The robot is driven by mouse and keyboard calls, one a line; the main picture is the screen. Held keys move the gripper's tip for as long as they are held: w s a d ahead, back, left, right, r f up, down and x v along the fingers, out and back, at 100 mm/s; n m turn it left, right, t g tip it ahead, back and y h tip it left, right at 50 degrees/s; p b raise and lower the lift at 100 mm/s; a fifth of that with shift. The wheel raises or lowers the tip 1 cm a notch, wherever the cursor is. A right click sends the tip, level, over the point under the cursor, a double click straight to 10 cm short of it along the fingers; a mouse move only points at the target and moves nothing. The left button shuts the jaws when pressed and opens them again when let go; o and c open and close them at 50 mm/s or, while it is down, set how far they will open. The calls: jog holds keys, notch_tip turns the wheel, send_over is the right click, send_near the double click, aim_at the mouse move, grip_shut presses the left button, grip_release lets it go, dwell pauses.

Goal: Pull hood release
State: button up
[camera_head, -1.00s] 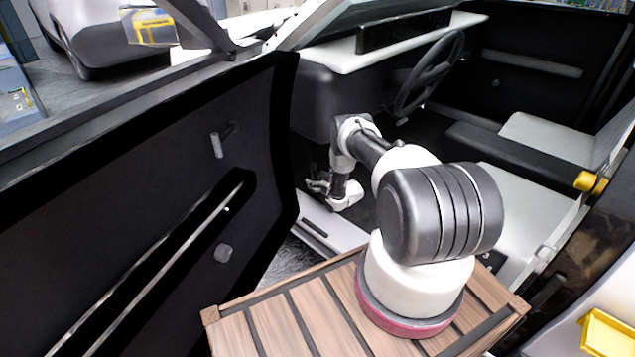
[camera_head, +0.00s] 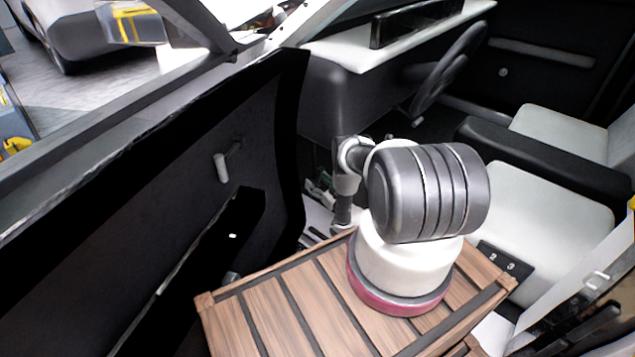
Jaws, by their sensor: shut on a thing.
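My gripper (camera_head: 321,189) is small and partly hidden in the footwell, between the open door and the dark side of the dashboard. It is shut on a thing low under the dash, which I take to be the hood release. The release itself is too small and covered to make out. My arm is folded back, with its elbow just above the wooden platform.
The open car door (camera_head: 150,210) fills the left, with a crank handle (camera_head: 222,166) on it. The steering wheel (camera_head: 449,72) is behind my arm. A white seat (camera_head: 545,205) is at right. The wooden slatted platform (camera_head: 262,320) is under my arm.

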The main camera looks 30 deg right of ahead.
jog(key=shift+w+t, duration=0.2)
jog(key=shift+t, duration=0.1)
jog(key=o, duration=1.5)
jog(key=shift+c, duration=0.2)
jog(key=shift+r, duration=0.15)
notch_tip(320, 180, up, 10)
jog(key=shift+f, duration=0.1)
